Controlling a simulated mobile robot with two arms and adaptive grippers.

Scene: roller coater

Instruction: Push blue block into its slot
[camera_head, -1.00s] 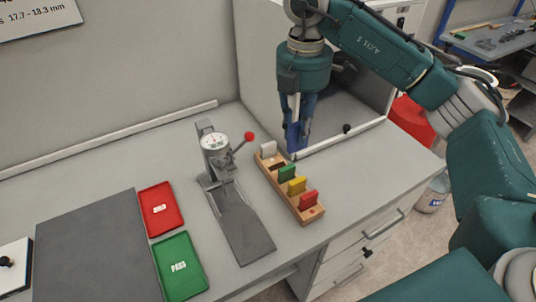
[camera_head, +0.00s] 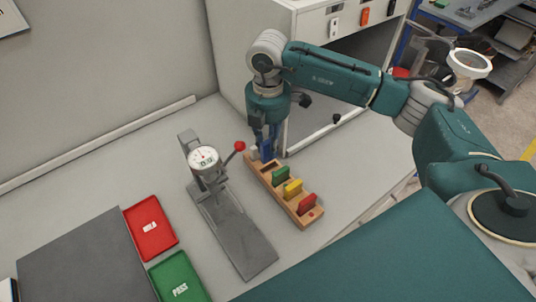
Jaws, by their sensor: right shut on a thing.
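The blue block (camera_head: 266,150) is upright between the fingers of my right gripper (camera_head: 265,141). It is at the far end of the wooden rack (camera_head: 273,187), beside the white block (camera_head: 254,153). Whether its lower edge is inside a slot or just above it, I cannot tell. A dark empty slot (camera_head: 270,164) shows just in front of it. The green block (camera_head: 280,174), yellow block (camera_head: 292,188) and red block (camera_head: 307,203) stand in the rack towards the near end. My left gripper is out of view.
A dial gauge on a stand (camera_head: 204,160) with a red-knobbed lever (camera_head: 239,146) stands close left of the rack. A red tray (camera_head: 150,228) and a green PASS tray (camera_head: 178,277) lie further left. A grey cabinet (camera_head: 235,60) stands behind. The bench right of the rack is clear.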

